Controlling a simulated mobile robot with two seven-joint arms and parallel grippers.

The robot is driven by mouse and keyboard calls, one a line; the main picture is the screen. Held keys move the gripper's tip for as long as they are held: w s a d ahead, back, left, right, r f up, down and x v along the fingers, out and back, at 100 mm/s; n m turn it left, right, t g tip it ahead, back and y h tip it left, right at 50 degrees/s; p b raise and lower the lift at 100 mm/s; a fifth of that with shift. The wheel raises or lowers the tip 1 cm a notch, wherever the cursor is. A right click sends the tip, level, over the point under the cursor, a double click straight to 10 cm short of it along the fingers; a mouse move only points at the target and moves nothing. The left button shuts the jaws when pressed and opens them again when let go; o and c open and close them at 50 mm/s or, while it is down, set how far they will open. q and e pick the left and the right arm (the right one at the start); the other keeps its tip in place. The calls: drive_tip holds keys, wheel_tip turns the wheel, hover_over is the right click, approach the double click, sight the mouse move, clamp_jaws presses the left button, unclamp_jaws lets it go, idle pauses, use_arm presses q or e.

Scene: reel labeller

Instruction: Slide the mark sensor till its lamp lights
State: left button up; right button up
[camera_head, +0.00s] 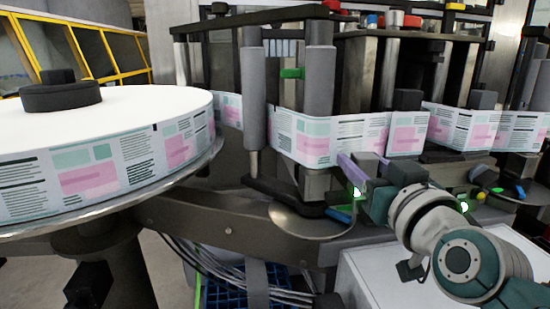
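A purple bar-shaped part (353,170), which may be the mark sensor, stands just in front of the printed label web (318,140). A bright green light (357,193) glows at its lower end; I cannot tell for certain whether it is the sensor's lamp. My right gripper (372,182) comes in from the lower right and is at the purple part, its far end largely hidden by its own body. Whether its fingers are closed on the part cannot be made out. My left gripper is out of view.
A large label reel (100,160) lies flat on a round plate at the left. Grey vertical rollers (253,90) guide the web. A second green light (463,207) glows right of my wrist. A blue crate (245,293) and cables lie below the machine beam (240,228).

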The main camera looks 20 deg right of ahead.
drive_tip(key=shift+o, duration=1.4)
drive_tip(key=v, duration=1)
